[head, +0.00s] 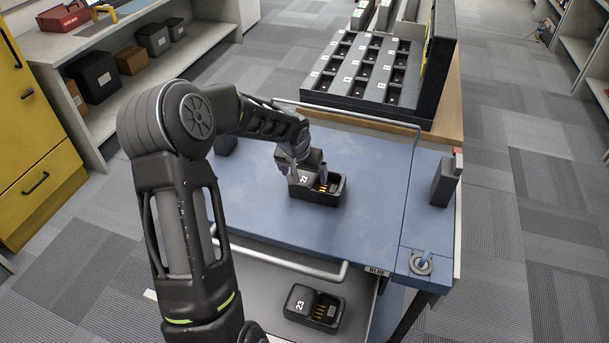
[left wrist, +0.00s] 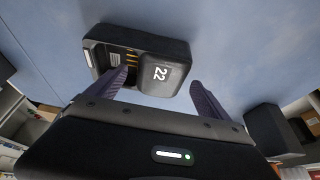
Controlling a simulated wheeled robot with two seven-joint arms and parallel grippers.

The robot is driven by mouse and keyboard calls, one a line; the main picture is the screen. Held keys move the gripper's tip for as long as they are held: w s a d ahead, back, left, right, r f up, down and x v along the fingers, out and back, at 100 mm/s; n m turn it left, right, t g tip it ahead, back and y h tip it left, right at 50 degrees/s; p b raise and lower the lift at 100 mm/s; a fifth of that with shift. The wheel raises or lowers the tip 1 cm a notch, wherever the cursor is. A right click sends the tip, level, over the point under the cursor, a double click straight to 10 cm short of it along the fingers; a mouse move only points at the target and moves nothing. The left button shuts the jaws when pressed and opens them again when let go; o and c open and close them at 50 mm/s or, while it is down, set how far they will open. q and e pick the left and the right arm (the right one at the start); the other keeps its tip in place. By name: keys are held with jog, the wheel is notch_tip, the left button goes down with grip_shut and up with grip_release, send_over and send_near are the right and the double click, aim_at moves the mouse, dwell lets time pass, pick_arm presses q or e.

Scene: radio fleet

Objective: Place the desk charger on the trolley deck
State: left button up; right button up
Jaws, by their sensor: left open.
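A black desk charger marked 22 (head: 331,192) sits on a blue top (head: 255,205), with an empty-looking slot showing gold contacts beside its raised block. In the left wrist view the charger (left wrist: 164,75) lies just beyond the fingers. My left gripper (head: 303,170) is open at the charger, its fingers (left wrist: 160,78) apart near the raised 22 block. I cannot tell whether they touch it. A second charger marked 23 (head: 314,308) sits on a lower grey surface (head: 262,300). Which surface is the trolley deck is not certain. My right gripper is not seen.
A black multi-slot rack (head: 365,75) stands behind the blue top. A metal rail (head: 285,263) runs along the near edge. A small dark box (head: 445,182) stands at right, and another dark block (left wrist: 272,130) shows in the wrist view. The blue top left of charger 22 is mostly clear.

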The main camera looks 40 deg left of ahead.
pick_arm(q)
jog(key=v, duration=1)
jog(key=shift+s+r+b, duration=0.15)
jog(key=shift+r+b, duration=0.05)
jog(key=shift+b, duration=0.15)
jog(key=shift+d, duration=0.1)
